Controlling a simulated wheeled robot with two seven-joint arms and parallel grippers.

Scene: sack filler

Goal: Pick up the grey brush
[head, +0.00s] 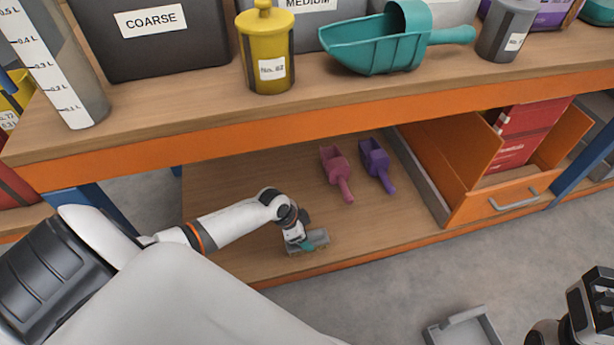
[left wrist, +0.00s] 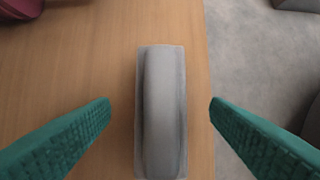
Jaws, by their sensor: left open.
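The grey brush (head: 322,238) lies on the lower wooden shelf near its front edge, partly hidden by my left gripper (head: 304,243) in the head view. In the left wrist view the brush (left wrist: 164,105) shows a long rounded grey back on a paler, flat base. My left gripper (left wrist: 160,103) is open there, with one teal finger on each side of the brush and a visible gap to both.
A pink scoop (head: 337,172) and a purple scoop (head: 377,165) lie farther back on the lower shelf. An orange drawer (head: 500,202) stands to the right. A grey tray-like object (head: 462,332) is on the floor.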

